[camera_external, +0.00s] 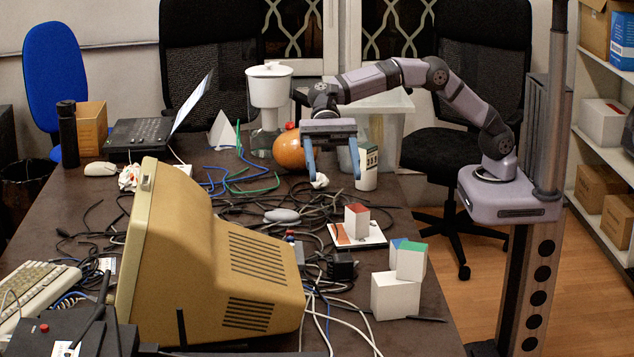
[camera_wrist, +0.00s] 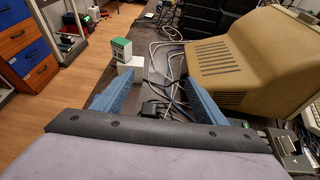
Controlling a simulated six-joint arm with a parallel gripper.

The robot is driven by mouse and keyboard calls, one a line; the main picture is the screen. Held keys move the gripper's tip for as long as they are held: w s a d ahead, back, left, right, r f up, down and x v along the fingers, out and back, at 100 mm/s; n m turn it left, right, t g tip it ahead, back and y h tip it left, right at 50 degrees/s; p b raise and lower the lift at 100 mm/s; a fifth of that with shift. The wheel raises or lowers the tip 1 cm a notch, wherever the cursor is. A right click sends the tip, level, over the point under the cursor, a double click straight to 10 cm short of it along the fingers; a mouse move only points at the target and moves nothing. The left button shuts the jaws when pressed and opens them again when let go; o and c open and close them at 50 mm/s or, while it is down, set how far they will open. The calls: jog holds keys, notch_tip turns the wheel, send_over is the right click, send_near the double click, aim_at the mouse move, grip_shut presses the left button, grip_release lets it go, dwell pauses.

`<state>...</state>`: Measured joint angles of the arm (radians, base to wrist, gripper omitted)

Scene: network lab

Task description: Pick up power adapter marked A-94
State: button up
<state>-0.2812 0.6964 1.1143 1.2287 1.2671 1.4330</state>
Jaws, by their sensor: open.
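My gripper (camera_external: 333,174) is open, its two blue fingers pointing down above the far part of the table, beside an orange ball. Nothing shows held between the fingers. A small black box (camera_external: 342,266), which looks like a power adapter, lies on the table among cables, left of the white blocks and nearer the camera than my gripper. No A-94 marking can be read on it. In the wrist view my gripper (camera_wrist: 160,92) is spread wide, with dark cables and a dark shape (camera_wrist: 156,109) between the fingers; I cannot tell whether that shape is an adapter.
A beige monitor (camera_external: 215,260) fills the left middle of the table. White blocks (camera_external: 395,296) stand near the right edge, and a block with a red top (camera_external: 356,220) stands behind them. Tangled cables (camera_external: 260,205) cover the middle. The orange ball (camera_external: 289,151) is close to my gripper.

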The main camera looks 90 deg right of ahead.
send_near(339, 255)
jog(key=x, duration=0.3)
jog(key=shift+w+r, duration=0.2)
jog(key=shift+p+x, duration=0.35)
jog(key=shift+x, duration=3.35)
jog(key=shift+s+d+f, duration=0.1)
jog(key=shift+s+f, duration=0.05)
jog(key=shift+s, duration=0.05)
jog(key=c, duration=1.2)
